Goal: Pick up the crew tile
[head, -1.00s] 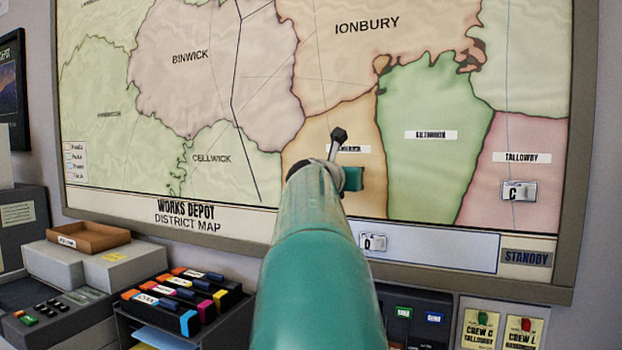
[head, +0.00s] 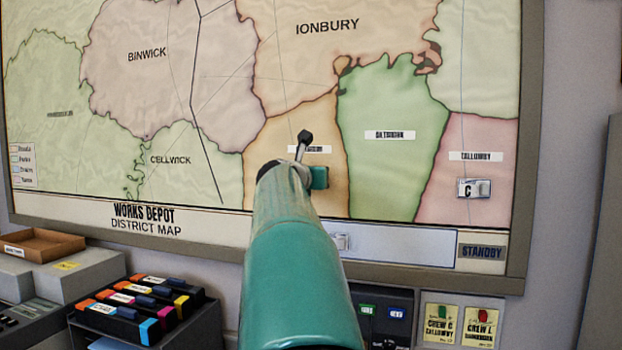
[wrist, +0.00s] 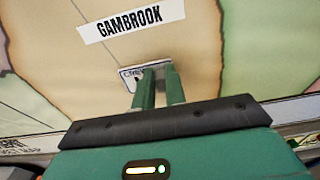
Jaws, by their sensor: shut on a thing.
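My gripper (wrist: 157,80) is shut on a pale tile (wrist: 129,76) at the map, just below the GAMBROOK label (wrist: 131,20). The fingers cover most of the tile, and its lettering cannot be read in full. In the head view my arm hides the tile; only a green part of my gripper (head: 318,178) shows over the orange district. I cannot tell whether the tile touches the map. Another tile, marked C (head: 467,191), sits in the pink district at right.
The district map (head: 120,185) fills the wall, with a STANDBY label (head: 481,252) at lower right.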

